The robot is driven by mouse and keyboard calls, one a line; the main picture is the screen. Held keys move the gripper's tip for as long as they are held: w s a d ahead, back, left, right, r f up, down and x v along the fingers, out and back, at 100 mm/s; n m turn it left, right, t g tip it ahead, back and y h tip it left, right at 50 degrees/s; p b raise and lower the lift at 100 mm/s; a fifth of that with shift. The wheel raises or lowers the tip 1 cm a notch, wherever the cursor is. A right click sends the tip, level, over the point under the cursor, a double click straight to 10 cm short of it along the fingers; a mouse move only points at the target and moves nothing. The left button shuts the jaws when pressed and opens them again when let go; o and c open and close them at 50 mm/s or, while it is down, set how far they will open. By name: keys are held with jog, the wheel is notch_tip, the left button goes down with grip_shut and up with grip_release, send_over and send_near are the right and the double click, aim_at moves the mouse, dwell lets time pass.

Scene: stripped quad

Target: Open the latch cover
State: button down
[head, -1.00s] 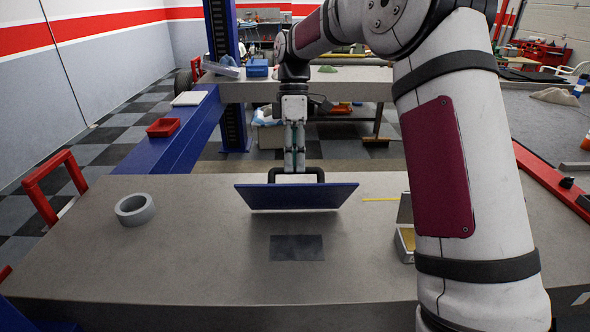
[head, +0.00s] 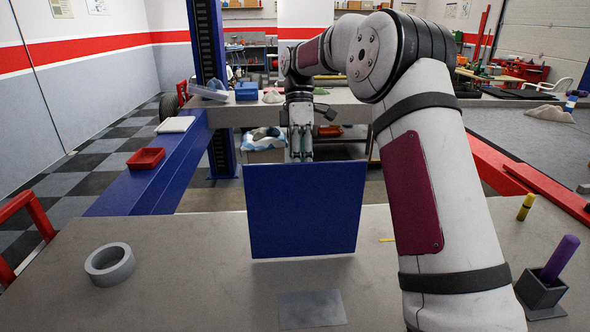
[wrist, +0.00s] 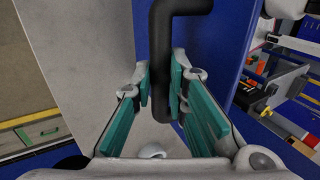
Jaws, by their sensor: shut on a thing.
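The latch cover is a blue square panel (head: 305,212) standing steeply raised above the grey workbench in the head view. Its face is toward the head camera, and its lower edge is near the bench top. My gripper (head: 302,158) is behind its upper edge, with the fingertips partly hidden there. In the wrist view, a black bent bar handle (wrist: 162,60) runs between the teal finger pads of my gripper (wrist: 160,98), which is shut on it. In the head view the handle is hidden behind the panel.
A grey rectangular patch (head: 310,309) lies on the workbench (head: 200,280) in front of the panel. A grey tape roll (head: 110,264) is on the left. A dark holder (head: 540,291) with a purple-handled item and a yellow object (head: 525,207) are on the right, beyond my arm.

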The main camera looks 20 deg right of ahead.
jog(key=shift+f, duration=0.35)
jog(key=c, duration=1.6)
grip_release()
jog(key=shift+w, duration=0.1)
jog(key=shift+o, duration=0.2)
jog(key=shift+r, duration=0.1)
jog(key=shift+r, duration=0.1)
